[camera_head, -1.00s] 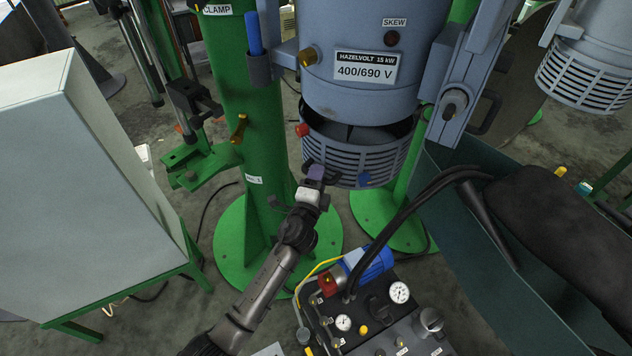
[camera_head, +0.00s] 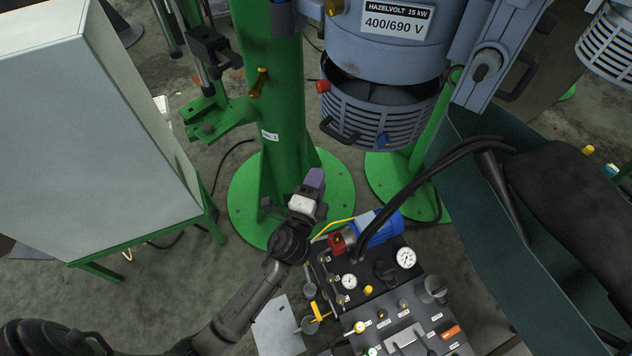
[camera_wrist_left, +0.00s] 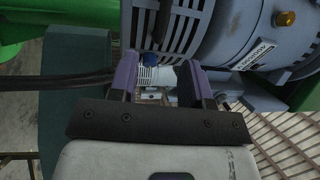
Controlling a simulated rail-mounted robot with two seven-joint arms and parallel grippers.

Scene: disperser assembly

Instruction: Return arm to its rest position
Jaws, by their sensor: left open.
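My left arm comes in from the lower left in the head view. Its gripper (camera_head: 314,184), with purple fingers, stands in the open over the green round base plate (camera_head: 336,180) of the column. In the left wrist view the two purple fingers of the left gripper (camera_wrist_left: 158,84) are apart with nothing held between them. The blue-grey motor (camera_head: 385,60) with its slatted lower guard hangs above and to the right of the gripper, clear of it. My right gripper is not seen.
A hydraulic unit (camera_head: 408,318) with gauges and black hoses (camera_head: 420,181) stands right of my forearm. A grey cabinet (camera_head: 85,120) on a green frame is at the left. A green column (camera_head: 270,100) rises behind the gripper. A dark teal trough (camera_head: 500,250) is at the right.

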